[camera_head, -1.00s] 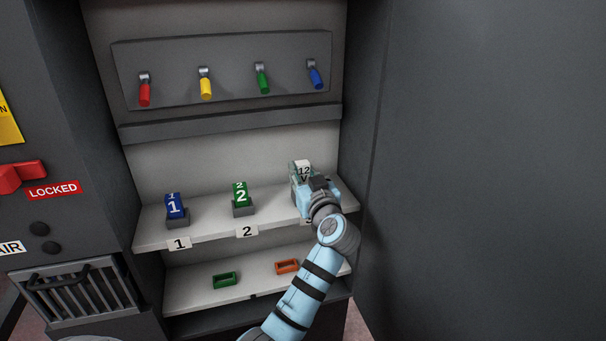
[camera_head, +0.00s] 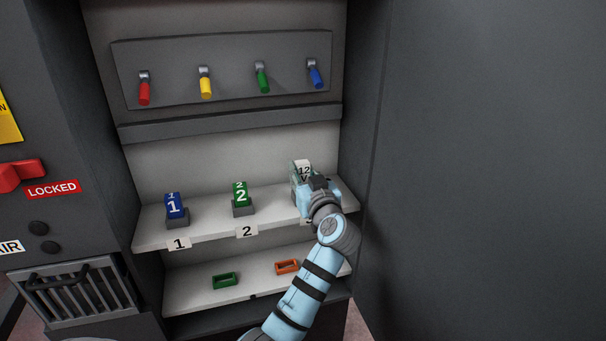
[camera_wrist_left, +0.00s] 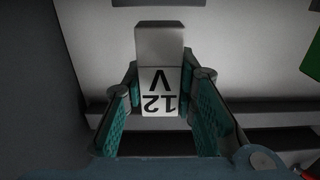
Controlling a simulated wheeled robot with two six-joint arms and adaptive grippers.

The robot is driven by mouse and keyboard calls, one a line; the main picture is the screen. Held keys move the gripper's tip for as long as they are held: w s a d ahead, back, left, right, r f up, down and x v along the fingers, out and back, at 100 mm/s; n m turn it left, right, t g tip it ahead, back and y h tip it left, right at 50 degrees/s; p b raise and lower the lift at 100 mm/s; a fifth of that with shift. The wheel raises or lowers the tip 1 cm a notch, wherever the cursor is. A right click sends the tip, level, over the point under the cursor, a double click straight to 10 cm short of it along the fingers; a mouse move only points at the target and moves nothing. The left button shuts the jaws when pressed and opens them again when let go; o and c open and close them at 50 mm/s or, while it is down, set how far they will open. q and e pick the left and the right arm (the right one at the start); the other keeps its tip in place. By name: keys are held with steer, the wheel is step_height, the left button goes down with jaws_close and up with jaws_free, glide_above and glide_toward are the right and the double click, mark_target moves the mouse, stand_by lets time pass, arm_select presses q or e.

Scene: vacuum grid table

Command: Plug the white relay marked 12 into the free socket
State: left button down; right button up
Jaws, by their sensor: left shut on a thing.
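The white relay (camera_head: 303,167) marked 12 V is at the right end of the upper shelf. In the left wrist view the relay (camera_wrist_left: 159,78) stands between the finger pads, its lettering upside down in that picture. My left gripper (camera_head: 302,184) is shut on it. The gripper and wrist hide the relay's lower end and any socket under it, so I cannot tell whether it is seated. A blue relay (camera_head: 174,207) marked 1 and a green relay (camera_head: 241,195) marked 2 stand in dark sockets to the left. My right gripper is not in view.
The upper shelf (camera_head: 210,220) carries number plates 1 and 2; a third plate is mostly hidden by my wrist. A green frame (camera_head: 224,281) and an orange frame (camera_head: 287,267) lie on the lower shelf. Coloured levers hang above. A dark wall (camera_head: 360,130) is close on the right.

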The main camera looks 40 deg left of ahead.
mark_target(303, 163)
arm_select(q)
steer(key=shift+f+b, duration=1.7)
steer(key=shift+f, duration=0.05)
steer(key=c, duration=1.2)
jaws_free()
steer(key=shift+r, duration=0.15)
step_height(303, 163, up, 10)
steer(key=shift+f, duration=0.1)
steer(key=shift+d, duration=0.1)
